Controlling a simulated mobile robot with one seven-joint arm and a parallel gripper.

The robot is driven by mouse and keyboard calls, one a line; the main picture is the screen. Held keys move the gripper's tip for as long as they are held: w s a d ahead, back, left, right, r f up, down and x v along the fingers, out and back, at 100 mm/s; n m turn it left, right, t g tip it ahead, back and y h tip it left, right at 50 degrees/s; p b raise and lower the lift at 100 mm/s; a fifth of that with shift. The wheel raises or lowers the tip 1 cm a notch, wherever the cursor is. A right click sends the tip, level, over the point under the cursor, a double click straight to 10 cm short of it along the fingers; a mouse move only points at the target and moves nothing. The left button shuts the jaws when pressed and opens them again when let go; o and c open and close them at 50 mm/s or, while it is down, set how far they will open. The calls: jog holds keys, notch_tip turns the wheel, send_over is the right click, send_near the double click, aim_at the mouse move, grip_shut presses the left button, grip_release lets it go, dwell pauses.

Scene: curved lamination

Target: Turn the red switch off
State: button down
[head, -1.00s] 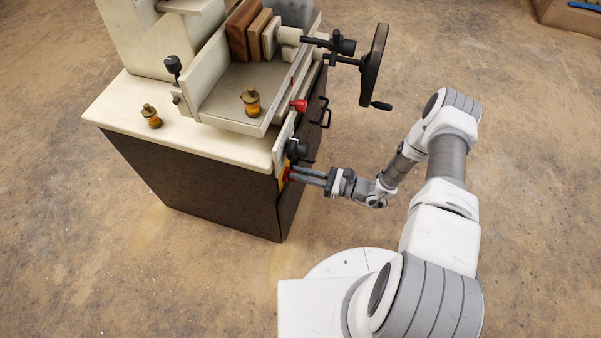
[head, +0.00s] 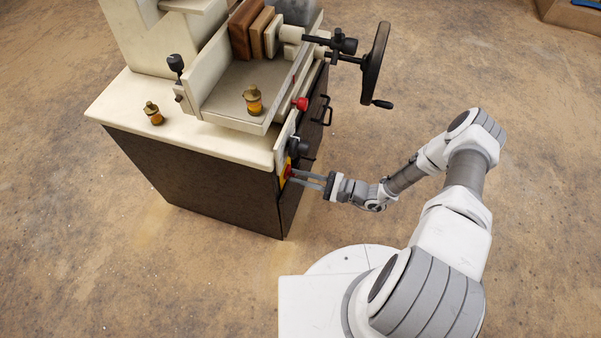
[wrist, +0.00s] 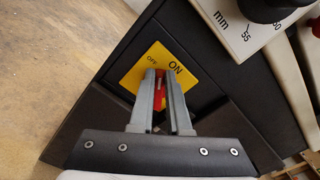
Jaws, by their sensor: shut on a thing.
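The red switch (wrist: 159,93) sits on a yellow plate (wrist: 133,72) marked OFF and ON in the wrist view. My gripper (wrist: 161,78) has one finger on each side of the switch and is shut on it. The fingers hide part of the switch, so its exact setting is hard to read. In the head view my gripper (head: 294,176) reaches from the right to the yellow plate on the dark side of the machine cabinet.
A black knob (head: 298,147) sits just above the switch. A red knob (head: 300,104), black handles (head: 323,110) and a large handwheel (head: 375,64) stick out along the same side. The floor (head: 200,275) in front is clear.

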jog(key=n, duration=0.3)
jog(key=f+n+p, duration=0.1)
jog(key=n, duration=0.1)
jog(key=shift+s, duration=0.35)
jog(key=shift+a+f+n, duration=0.1)
jog(key=shift+f+n, duration=0.15)
jog(key=shift+n, duration=1)
jog(key=shift+f+n, duration=0.25)
jog(key=shift+n, duration=1)
jog(key=shift+p, duration=0.3)
jog(key=c, duration=0.9)
grip_release()
jog(key=shift+s, duration=0.1)
jog(key=p+v, duration=0.2)
jog(key=v, duration=1.5)
jog(key=shift+d, duration=0.2)
